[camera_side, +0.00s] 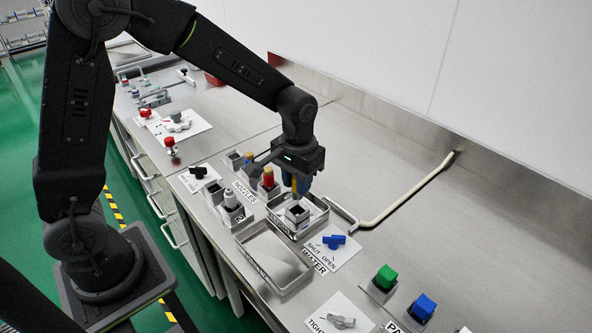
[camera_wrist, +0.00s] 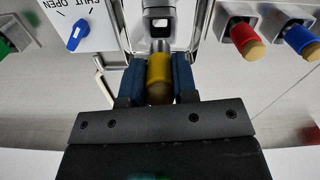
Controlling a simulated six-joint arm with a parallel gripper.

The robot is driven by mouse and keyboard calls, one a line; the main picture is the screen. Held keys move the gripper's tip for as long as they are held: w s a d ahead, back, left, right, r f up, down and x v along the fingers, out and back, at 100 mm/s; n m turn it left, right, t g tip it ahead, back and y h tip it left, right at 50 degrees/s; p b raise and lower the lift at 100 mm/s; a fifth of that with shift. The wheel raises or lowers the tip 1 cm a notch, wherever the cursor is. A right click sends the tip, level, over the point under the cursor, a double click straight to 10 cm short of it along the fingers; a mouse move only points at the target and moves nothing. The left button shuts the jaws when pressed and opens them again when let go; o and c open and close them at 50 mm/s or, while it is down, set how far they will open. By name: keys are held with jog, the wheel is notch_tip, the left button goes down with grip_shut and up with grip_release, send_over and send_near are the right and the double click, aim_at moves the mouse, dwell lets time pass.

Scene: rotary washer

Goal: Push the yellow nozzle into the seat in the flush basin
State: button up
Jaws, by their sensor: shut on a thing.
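My gripper (camera_side: 297,190) is shut on the yellow nozzle (camera_wrist: 159,72), which sits between the two blue fingers in the wrist view. The flush basin (camera_side: 318,222) is a shallow metal tray below my gripper in the side view. The seat (camera_side: 297,214) is a square grey block with a dark opening, standing in the basin. In the wrist view the seat (camera_wrist: 158,14) lies just beyond the nozzle's metal tip. The fingers hide most of the nozzle in the side view, and I cannot tell whether its tip touches the seat.
A red nozzle (camera_wrist: 245,40) and a blue nozzle (camera_wrist: 301,40) stand in holders beside the basin. An empty metal tray (camera_side: 272,254) lies in front. A blue valve handle (camera_side: 334,241) is to the right. A pale bent pipe (camera_side: 410,190) runs behind; bare steel counter lies beyond it.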

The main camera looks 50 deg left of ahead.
aim_at(297, 199)
jog(key=shift+f, duration=2.25)
jog(key=shift+f, duration=0.55)
jog(key=o, duration=1)
jog(key=shift+r, duration=0.1)
notch_tip(297, 199, up, 14)
jog(key=shift+f, duration=0.25)
jog(key=s+a+r+t, duration=0.1)
jog(key=s+r+t, duration=0.1)
jog(key=s, duration=0.4)
jog(key=s+a+r+m+t, duration=0.1)
jog(key=s+r, duration=0.1)
jog(key=s, duration=0.4)
jog(key=s+a+r+t, duration=0.1)
jog(key=s+r+t, duration=0.1)
jog(key=s, duration=0.4)
jog(key=shift+a+r+m+t, duration=0.3)
jog(key=shift+a+r+m, duration=0.1)
jog(key=shift+r, duration=0.1)
